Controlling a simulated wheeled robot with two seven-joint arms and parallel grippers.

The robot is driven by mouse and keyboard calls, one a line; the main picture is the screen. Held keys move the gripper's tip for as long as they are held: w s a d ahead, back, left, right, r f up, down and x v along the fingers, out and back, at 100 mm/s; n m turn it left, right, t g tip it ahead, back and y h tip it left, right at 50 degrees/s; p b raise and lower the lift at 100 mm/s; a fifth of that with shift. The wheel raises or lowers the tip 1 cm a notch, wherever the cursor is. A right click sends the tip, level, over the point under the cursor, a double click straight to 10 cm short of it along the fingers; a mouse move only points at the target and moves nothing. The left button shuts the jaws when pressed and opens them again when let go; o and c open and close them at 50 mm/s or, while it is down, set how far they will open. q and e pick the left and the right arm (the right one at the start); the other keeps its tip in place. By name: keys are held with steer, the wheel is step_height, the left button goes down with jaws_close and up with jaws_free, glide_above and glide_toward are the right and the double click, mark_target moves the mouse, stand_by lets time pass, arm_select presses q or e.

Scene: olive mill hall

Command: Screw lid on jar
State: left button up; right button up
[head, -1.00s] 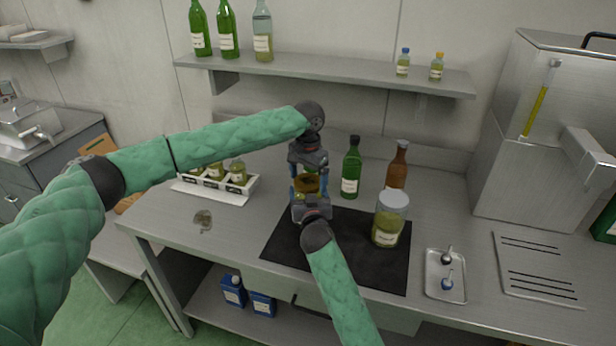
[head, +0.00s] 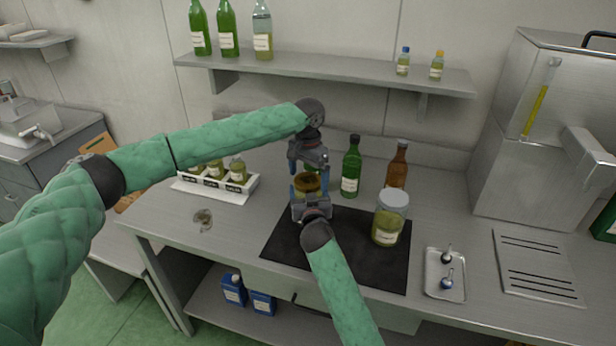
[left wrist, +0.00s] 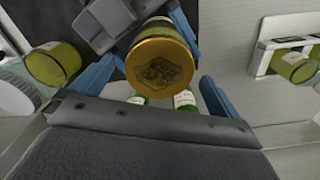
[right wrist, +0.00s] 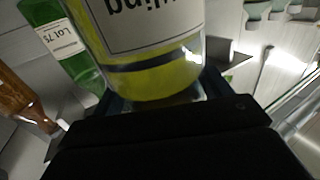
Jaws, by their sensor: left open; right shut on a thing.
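A glass jar (right wrist: 150,60) of yellow-green contents is gripped by my right gripper (head: 311,204) above the dark mat (head: 350,268). Its label reads upside down in the right wrist view. A round gold lid (left wrist: 160,64) sits on the jar's mouth; I cannot tell how tight it is. It also shows in the head view (head: 307,181). My left gripper (head: 309,172) points down from above. Its blue fingers stand open on both sides of the lid, apart from it in the left wrist view. The right fingertips are mostly hidden.
A lidded jar (head: 387,228) stands on the mat's right part. A green bottle (head: 351,170) and a brown bottle (head: 397,168) stand behind. A white crate (head: 204,195) of jars and a small dish (head: 203,220) are left; a metal tray (head: 433,289) is right. A shelf (head: 330,71) hangs above.

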arm_select(q)
step_height(320, 180, up, 11)
stand_by(0.4)
steer(key=shift+r, duration=0.1)
arm_select(e)
steer(key=o, duration=1.9)
arm_select(q)
step_height(320, 180, down, 3)
steer(key=b, duration=0.3)
arm_select(e)
steer(key=s, duration=0.5)
steer(key=s+d, duration=0.1)
steer(key=s, duration=0.1)
steer(key=shift+s, duration=0.35)
